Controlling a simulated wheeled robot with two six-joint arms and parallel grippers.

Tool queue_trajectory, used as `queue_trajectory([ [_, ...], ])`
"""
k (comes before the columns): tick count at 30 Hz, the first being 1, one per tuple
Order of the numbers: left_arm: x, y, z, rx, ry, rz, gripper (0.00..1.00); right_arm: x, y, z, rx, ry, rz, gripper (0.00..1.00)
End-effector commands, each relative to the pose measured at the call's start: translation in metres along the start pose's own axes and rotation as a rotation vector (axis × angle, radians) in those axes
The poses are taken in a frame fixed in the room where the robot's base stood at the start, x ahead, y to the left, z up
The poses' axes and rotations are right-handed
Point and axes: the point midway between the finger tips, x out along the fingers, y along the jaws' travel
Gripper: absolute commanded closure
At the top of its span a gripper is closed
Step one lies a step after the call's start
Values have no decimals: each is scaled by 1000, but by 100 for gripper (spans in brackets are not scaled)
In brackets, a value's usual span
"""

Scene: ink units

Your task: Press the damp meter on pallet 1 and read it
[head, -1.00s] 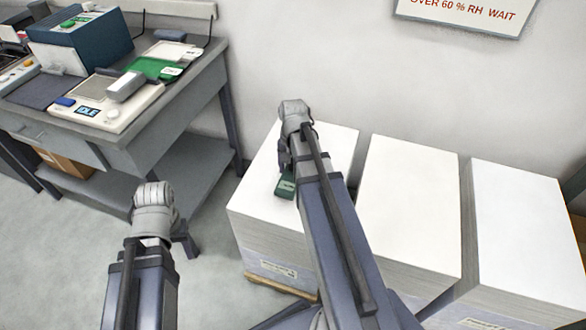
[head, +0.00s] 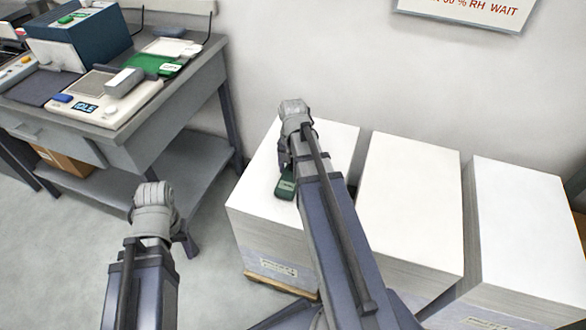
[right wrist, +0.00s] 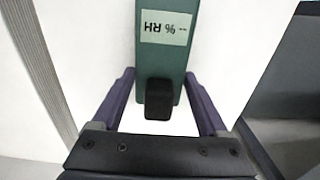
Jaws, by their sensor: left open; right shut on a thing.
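The damp meter (head: 286,184) is a dark green block lying on the white paper of the left stack (head: 262,193), partly hidden by my right arm in the head view. In the right wrist view the meter (right wrist: 165,60) shows a pale display, upside down, with dashes before "% RH", and a black block at its near end. My right gripper (right wrist: 158,76) is shut on the meter, one finger along each side. My left gripper (head: 188,240) is open and empty, over the floor left of the stack; its fingers are mostly hidden.
Two more white stacks (head: 408,190) (head: 525,215) stand to the right with narrow gaps. A grey bench (head: 150,130) at the left holds a device reading "IDLE" (head: 87,107), a green pad and a teal box. A wall sign (head: 465,10) mentions "% RH WAIT".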

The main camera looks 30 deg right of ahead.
Motion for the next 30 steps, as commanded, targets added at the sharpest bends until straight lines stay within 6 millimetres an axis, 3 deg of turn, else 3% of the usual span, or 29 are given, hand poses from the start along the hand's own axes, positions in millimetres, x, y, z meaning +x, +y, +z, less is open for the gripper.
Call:
queue_trajectory([
  [30, 9, 1, 0, 0, 0, 0, 50, 9, 0, 0, 0, 0, 0, 93],
])
